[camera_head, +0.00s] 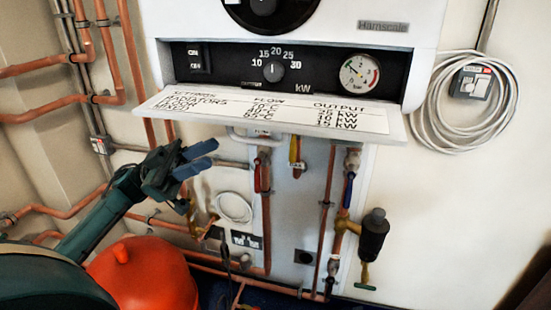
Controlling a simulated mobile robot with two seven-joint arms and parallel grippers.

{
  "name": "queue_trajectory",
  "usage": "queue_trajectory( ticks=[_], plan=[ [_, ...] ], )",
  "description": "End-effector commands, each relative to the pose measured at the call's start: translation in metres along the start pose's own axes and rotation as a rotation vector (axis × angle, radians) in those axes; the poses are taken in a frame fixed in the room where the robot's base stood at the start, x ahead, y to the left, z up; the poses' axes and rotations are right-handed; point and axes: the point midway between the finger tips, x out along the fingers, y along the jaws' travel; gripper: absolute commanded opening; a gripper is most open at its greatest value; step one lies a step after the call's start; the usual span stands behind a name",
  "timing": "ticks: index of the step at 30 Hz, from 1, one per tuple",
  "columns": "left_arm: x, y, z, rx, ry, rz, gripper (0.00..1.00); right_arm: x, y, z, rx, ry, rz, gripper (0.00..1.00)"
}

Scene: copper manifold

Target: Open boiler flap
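The white boiler (290,30) hangs on the wall at the top. Its flap (270,118) is folded down and sticks out towards me, with a printed settings table on its inner face. The control panel (230,66) behind it is exposed, with a knob and a pressure gauge. My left gripper (213,155) is below the left part of the flap, apart from it in the picture. Its two blue-grey fingers point right with a gap between them, and nothing shows between them. My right gripper is not in view.
Copper pipes (110,50) run along the left wall and below the boiler. A red rounded vessel (145,275) stands at lower left, near my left arm. A black cylindrical fitting (373,236) is at lower right. A coiled white cable (425,105) hangs right of the boiler.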

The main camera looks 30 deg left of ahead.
Motion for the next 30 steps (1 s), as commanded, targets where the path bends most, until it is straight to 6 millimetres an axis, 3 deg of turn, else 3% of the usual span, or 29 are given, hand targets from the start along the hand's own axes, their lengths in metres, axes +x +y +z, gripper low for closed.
queue_trajectory(
  ticks=[5,10,24,30],
  plan=[
    [-0.009,0.012,-0.021,-0.034,-0.060,0.163,0.31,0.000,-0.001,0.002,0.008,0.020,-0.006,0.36],
    [0.002,0.016,-0.025,-0.044,-0.066,0.186,0.31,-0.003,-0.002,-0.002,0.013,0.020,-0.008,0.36],
    [0.093,0.033,-0.020,-0.042,-0.061,0.183,0.31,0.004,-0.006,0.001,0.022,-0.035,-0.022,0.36],
    [0.115,0.037,-0.017,-0.043,-0.063,0.181,0.31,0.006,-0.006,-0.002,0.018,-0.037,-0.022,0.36]
  ],
)
